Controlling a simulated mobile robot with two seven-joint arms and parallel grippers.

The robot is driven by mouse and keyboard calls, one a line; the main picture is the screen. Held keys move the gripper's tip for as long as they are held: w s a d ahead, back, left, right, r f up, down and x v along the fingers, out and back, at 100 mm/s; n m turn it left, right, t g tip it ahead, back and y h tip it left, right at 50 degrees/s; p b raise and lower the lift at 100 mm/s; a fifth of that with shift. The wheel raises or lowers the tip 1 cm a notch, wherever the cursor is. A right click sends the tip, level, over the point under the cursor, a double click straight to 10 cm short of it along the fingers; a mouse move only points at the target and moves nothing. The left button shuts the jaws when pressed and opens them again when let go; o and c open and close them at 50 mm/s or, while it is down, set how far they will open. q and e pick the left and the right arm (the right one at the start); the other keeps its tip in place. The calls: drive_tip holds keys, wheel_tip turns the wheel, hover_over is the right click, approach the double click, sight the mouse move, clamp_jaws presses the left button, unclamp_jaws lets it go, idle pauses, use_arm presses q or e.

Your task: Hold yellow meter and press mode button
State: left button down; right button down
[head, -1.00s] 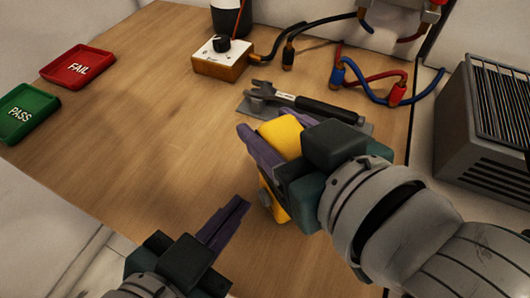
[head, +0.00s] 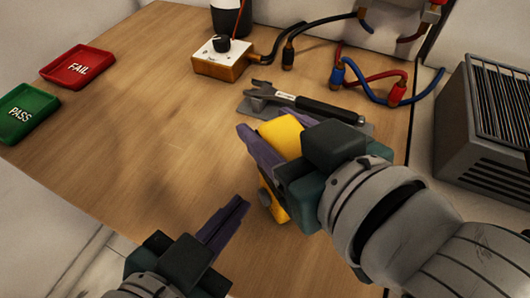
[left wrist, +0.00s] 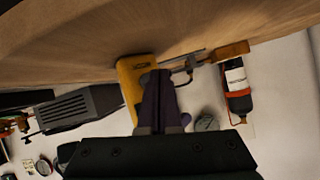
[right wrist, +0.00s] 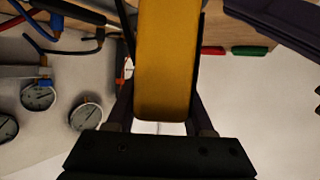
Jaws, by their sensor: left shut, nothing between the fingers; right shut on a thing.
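The yellow meter (head: 280,134) is gripped by my right gripper (head: 268,148) over the wooden table. In the right wrist view the meter (right wrist: 167,60) stands between the two fingers, its plain yellow side to the camera. My left gripper (head: 240,205) is shut and empty, just to the left of the meter's lower part in the head view. In the left wrist view its closed purple fingers (left wrist: 160,85) overlap the meter (left wrist: 135,75), hiding part of it; I cannot tell whether they touch. The mode button cannot be made out.
A wrench-like tool (head: 305,102) lies behind the meter. A white-topped box with a black knob (head: 222,58), cables (head: 375,90), a red FAIL tray (head: 78,66) and a green PASS tray (head: 28,113) are around it. A grey vented unit (head: 485,120) stands right. The table's left middle is clear.

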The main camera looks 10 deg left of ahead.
use_arm(q)
drive_tip(key=shift+w+d, duration=0.25)
drive_tip(key=shift+d, duration=0.1)
drive_tip(key=shift+w+d, duration=0.25)
drive_tip(key=shift+d, duration=0.15)
idle(0.8)
drive_tip(key=shift+a, duration=0.1)
drive_tip(key=shift+s+a, duration=0.5)
drive_tip(key=shift+a, duration=0.15)
drive_tip(key=shift+s+a, duration=0.75)
drive_tip(key=shift+a, duration=0.3)
drive_tip(key=shift+s+a, duration=0.7)
drive_tip(key=shift+a, duration=0.35)
